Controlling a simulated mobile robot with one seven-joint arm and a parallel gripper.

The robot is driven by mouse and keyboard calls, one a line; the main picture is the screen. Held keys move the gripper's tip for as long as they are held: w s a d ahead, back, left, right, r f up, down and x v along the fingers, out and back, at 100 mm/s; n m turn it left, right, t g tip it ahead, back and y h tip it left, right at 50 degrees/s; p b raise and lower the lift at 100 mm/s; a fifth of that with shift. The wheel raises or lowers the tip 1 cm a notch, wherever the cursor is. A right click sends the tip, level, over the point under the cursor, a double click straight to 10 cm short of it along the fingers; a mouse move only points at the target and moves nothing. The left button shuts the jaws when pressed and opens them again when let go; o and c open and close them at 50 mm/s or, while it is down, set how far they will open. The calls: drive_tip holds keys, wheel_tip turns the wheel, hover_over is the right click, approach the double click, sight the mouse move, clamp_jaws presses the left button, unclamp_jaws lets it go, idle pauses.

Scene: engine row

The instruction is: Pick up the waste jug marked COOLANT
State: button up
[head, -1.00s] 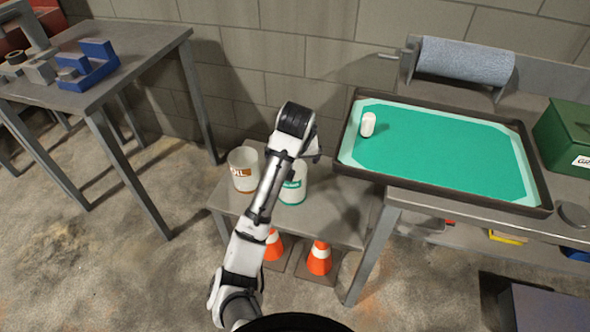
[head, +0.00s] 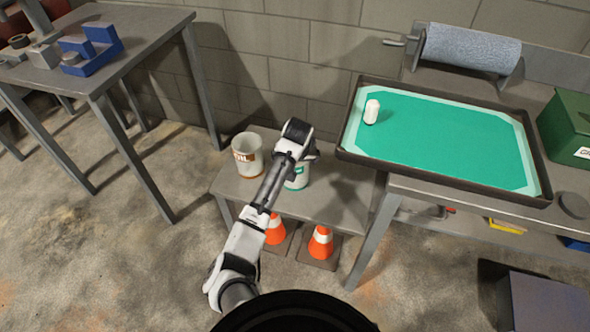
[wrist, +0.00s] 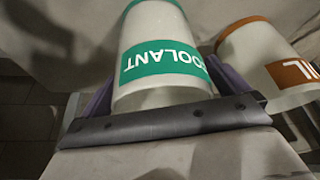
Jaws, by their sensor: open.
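The white jug with a green band reading COOLANT (wrist: 163,58) fills the middle of the wrist view. In the head view the COOLANT jug (head: 297,180) stands on a low grey bench, mostly hidden behind my wrist. My gripper (wrist: 160,88) is open, with a purple-faced finger on each side of the jug and its dark bar across the jug's near end. I cannot tell whether the fingers touch the jug. A similar white jug with an orange OIL band (wrist: 290,72) is close beside it, and also shows in the head view (head: 247,156).
The low bench (head: 232,187) stands against a block wall, with orange cones (head: 320,243) beneath it. At right, a higher workbench holds a green-lined tray (head: 450,140) with a small white bottle (head: 371,111). A steel table (head: 130,40) stands at left.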

drive_tip(key=shift+w+f, duration=0.1)
drive_tip(key=shift+f, duration=0.15)
drive_tip(key=c, duration=1)
drive_tip(key=shift+r, duration=0.15)
